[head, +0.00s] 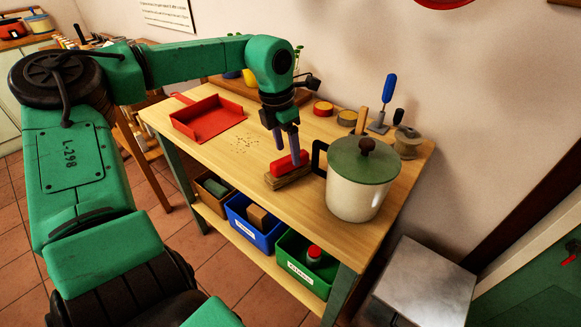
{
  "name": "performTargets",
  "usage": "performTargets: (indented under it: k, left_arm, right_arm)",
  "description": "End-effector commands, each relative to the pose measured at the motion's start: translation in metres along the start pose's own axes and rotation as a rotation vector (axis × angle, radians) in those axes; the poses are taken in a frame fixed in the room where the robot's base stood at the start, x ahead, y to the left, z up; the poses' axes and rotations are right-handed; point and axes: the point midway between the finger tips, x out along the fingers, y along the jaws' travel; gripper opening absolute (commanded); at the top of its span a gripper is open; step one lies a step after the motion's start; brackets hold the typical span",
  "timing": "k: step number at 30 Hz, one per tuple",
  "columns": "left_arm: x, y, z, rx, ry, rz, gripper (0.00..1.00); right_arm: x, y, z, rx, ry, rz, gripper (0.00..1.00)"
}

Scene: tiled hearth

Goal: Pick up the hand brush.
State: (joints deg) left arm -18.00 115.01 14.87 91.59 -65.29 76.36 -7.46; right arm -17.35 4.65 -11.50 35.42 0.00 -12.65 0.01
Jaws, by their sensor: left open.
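The hand brush (285,167) has a red top and tan bristles and stands bristles-down on the wooden workbench, left of the big pot. My left gripper (288,155) points down right at the brush, with its jaws open. One finger passes in front of the brush's red top and the other reaches down at its far side, so the two appear to straddle it. I cannot tell whether either finger touches it. My right gripper is not in view.
A cream pot (357,185) with a green lid stands close to the right of the brush. A red dustpan (207,117) and scattered crumbs (243,146) lie to the left. Tins and a blue-handled tool (385,100) stand behind. Bins sit on the shelf below.

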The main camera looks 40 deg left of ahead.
Motion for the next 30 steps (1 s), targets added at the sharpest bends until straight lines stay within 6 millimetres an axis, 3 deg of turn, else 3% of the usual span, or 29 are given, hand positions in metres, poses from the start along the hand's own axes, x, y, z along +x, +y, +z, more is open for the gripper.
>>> performTargets:
  k: [5, 12, 18, 30]
  left_arm:
    - [0.031, -0.003, 0.002, -0.002, 0.003, -0.002, 0.72]
    - [0.035, -0.002, 0.002, -0.002, 0.000, -0.001, 0.72]
    - [0.035, -0.002, 0.002, -0.002, 0.000, -0.001, 0.00]
    - [0.027, -0.002, 0.004, -0.001, -0.002, 0.001, 0.00]
  right_arm:
    - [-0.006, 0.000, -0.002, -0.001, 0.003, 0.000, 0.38]
    - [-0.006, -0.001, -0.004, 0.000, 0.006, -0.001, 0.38]
    - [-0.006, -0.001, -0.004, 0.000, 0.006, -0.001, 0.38]
    - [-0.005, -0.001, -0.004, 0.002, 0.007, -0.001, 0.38]
